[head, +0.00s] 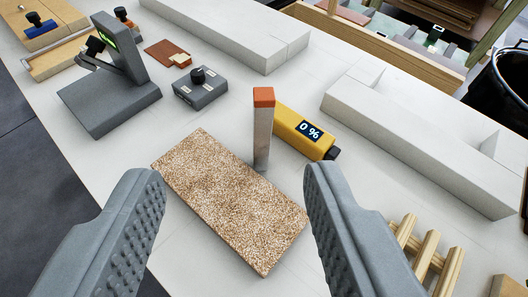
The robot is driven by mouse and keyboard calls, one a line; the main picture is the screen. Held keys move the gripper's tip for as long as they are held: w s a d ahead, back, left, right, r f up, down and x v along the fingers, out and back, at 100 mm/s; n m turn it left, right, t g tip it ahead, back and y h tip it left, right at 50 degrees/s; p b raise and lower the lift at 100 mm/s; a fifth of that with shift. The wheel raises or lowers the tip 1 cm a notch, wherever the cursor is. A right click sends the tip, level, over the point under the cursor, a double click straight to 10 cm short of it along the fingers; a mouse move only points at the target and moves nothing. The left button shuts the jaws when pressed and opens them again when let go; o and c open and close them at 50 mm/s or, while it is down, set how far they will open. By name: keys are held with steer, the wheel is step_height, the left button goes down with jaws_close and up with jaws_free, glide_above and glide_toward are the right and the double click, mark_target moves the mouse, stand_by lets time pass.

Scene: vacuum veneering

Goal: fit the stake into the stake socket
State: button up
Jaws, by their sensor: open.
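The stake (262,135) appears to be the upright grey post with an orange top, standing near the middle of the head view. Its foot meets the far edge of the speckled board (230,205); I cannot tell whether it stands on the board or just behind it. My gripper (235,176) is open, with one ribbed finger at the lower left and the other at the lower right. The stake shows between and beyond the fingertips, and nothing is held. I cannot make out the stake socket in this view.
A grey knob box (200,88) and a grey display stand (110,85) are at the upper left. White blocks (420,140) lie at right and back. A slatted wooden rack (428,255) is at lower right.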

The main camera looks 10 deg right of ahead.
mark_target(263, 116)
steer(key=w+d+r+g, duration=0.1)
steer(key=w+d+g, duration=0.2)
steer(key=w+g, duration=1.3)
steer(key=w+f+t, duration=0.1)
steer(key=f, duration=0.4)
steer(key=w+f+t, duration=0.1)
steer(key=f, duration=1.1)
steer(key=shift+w+t, duration=0.4)
jaws_close()
